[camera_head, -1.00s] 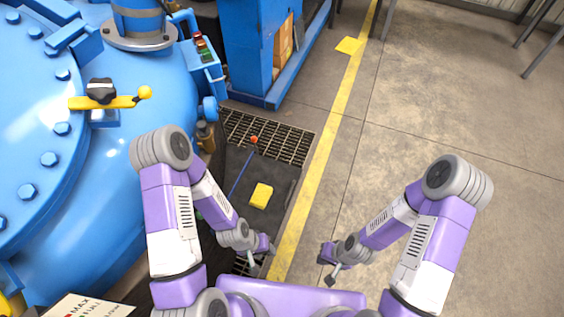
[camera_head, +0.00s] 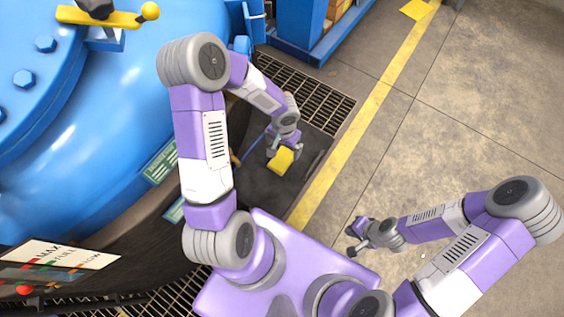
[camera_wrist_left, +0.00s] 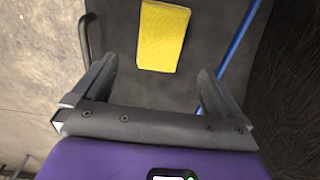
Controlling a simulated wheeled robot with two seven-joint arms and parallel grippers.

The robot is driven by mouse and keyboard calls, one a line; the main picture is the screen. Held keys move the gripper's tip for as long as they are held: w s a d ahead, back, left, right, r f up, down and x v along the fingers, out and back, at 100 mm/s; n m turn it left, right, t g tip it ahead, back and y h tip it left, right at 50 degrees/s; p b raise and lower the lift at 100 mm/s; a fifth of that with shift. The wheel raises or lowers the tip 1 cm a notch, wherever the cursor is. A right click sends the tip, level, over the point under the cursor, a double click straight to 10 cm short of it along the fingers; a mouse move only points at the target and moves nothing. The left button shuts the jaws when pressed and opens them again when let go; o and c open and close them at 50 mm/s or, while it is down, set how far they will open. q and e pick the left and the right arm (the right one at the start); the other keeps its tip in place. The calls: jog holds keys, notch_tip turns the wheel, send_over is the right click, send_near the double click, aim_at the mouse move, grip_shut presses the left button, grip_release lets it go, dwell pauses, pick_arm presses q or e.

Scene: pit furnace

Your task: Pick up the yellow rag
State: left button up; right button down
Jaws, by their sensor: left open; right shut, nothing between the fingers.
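The yellow rag (camera_head: 281,161) looks like a small folded block and lies on a dark mat (camera_head: 268,190) in the head view. It also shows in the left wrist view (camera_wrist_left: 162,36), ahead of the fingers and near the top edge, with a patterned face. My left gripper (camera_head: 284,150) is open and empty, right at the rag; in the left wrist view its fingers (camera_wrist_left: 156,82) stand apart, with the rag beyond their tips. My right gripper (camera_head: 354,238) is shut and empty, over the concrete floor.
A blue rod (camera_wrist_left: 240,42) lies right of the rag in the left wrist view. A large blue vessel (camera_head: 110,130) stands at left. A floor grating (camera_head: 315,104) lies behind the mat. Another flat yellow piece (camera_head: 416,10) is at the back. The floor at right is clear.

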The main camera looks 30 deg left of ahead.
aim_at(283, 157)
pick_arm(q)
notch_tip(283, 157, down, 7)
jog(key=b, duration=0.3)
jog(key=shift+f, duration=0.15)
jog(key=shift+s, duration=0.1)
jog(key=shift+c, duration=0.3)
jog(key=c, duration=1.1)
notch_tip(283, 157, up, 10)
jog(key=p, duration=0.4)
